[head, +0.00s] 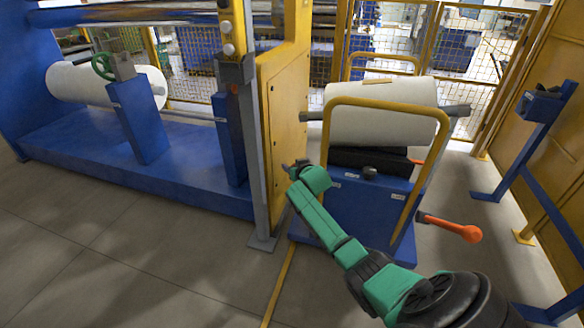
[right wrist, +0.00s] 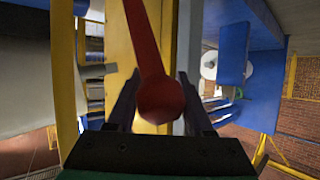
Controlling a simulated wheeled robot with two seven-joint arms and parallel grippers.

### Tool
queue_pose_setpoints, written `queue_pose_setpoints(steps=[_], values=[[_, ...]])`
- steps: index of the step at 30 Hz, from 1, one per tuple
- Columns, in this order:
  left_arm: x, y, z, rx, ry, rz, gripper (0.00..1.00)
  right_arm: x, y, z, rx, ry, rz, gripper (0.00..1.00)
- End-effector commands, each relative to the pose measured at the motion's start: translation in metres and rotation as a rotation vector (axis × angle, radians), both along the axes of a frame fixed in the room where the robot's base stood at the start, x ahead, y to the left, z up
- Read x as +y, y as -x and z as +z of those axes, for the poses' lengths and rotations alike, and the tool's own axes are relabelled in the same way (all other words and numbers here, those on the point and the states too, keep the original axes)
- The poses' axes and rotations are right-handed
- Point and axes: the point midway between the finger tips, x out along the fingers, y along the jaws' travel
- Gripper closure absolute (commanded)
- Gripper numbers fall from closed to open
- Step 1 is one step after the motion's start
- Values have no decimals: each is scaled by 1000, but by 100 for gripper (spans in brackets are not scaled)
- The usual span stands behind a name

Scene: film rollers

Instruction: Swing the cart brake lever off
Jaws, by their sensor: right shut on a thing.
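The cart (head: 365,205) is blue, with a yellow hoop handle (head: 385,102), and bears a white film roll (head: 375,112). My right gripper (head: 296,167) is at the cart's left front, beside the yellow panel. In the right wrist view a red lever with a round knob (right wrist: 161,98) lies between the fingers of my right gripper (right wrist: 157,88), which is shut on it. In the head view this lever is hidden by the gripper. An orange-handled lever (head: 452,228) sticks out low at the cart's right side, apart from the gripper. My left gripper is out of view.
A yellow machine panel (head: 283,110) and grey post (head: 256,170) stand close to the gripper's left. A blue stand (head: 540,120) is at the right by a yellow wall. The grey floor (head: 140,250) at front left is clear.

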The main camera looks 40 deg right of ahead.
Motion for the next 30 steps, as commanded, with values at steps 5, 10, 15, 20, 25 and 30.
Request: queue_pose_setpoints(steps=[5,10,15,20,25,30], values=[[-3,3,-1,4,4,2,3,-4,4,-7,17,1,-7,100],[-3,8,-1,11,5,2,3,-3,3,-5,15,2,-6,19],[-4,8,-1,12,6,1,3,-2,2,-3,9,1,-3,19],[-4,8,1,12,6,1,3,0,3,0,7,1,-2,19],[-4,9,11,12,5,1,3,6,20,10,7,1,0,19],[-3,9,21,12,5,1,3,15,50,24,7,-1,-1,19]])
